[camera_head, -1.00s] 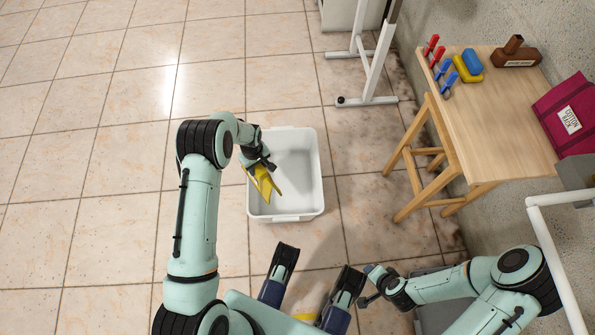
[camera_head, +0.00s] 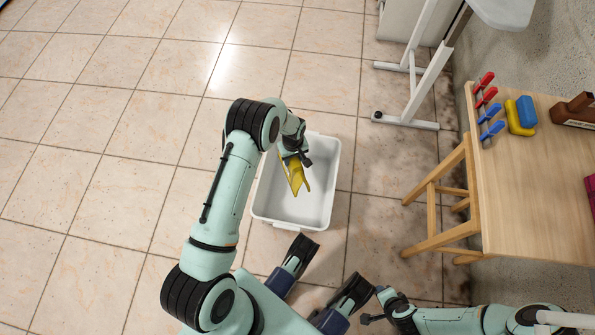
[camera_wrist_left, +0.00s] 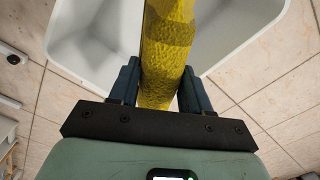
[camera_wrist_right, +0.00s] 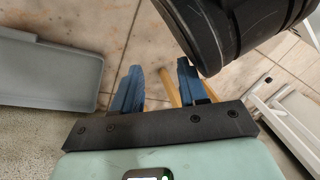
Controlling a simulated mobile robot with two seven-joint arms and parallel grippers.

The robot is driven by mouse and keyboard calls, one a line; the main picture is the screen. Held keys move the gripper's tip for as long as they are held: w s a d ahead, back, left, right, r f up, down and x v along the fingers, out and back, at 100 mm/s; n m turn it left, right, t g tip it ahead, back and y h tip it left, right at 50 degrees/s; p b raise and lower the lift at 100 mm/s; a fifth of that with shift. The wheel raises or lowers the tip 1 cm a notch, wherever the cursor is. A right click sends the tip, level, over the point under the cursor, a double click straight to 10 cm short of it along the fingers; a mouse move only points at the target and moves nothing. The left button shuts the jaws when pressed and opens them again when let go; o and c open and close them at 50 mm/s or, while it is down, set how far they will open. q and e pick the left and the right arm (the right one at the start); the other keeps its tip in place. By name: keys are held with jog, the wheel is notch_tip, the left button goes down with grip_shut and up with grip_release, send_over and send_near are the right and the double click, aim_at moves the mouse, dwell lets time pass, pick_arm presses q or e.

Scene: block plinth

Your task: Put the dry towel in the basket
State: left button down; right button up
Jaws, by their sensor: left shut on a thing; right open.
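A yellow towel (camera_head: 296,174) hangs from my left gripper (camera_head: 292,157), over the white basket (camera_head: 262,208) on the floor. The left wrist view shows the towel (camera_wrist_left: 168,45) pinched between the two fingers of my left gripper (camera_wrist_left: 160,85), with the white basket (camera_wrist_left: 85,45) beyond it. I cannot tell whether the towel's lower end touches the basket floor. The part of the basket that shows holds nothing else. My right gripper (camera_wrist_right: 155,85) is open and empty in the right wrist view, low and to the right of the basket.
A white metal frame (camera_head: 420,90) stands behind. The tiled floor left of the basket is clear.

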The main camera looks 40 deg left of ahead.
pick_arm(q)
jog(key=shift+w+f+b, duration=0.1)
jog(key=shift+f+b, duration=0.35)
jog(key=shift+f, duration=0.55)
pick_arm(e)
jog(key=shift+s+d+f+g, duration=0.2)
jog(key=shift+s+f+g, duration=0.3)
jog(key=shift+s+f, duration=0.6)
jog(key=shift+r, duration=0.1)
pick_arm(q)
jog(key=shift+c, duration=2.2)
grip_release()
notch_tip(320, 180, up, 9)
jog(key=p, duration=0.2)
jog(key=shift+f+p, duration=0.2)
jog(key=shift+p, duration=0.1)
notch_tip(320, 180, up, 4)
jog(key=shift+p, duration=0.5)
jog(key=shift+r, duration=0.45)
pick_arm(e)
notch_tip(320, 180, up, 6)
jog(key=w+a+t, duration=0.1)
jog(key=w, duration=0.2)
jog(key=shift+a, duration=0.4)
jog(key=shift+s, duration=0.15)
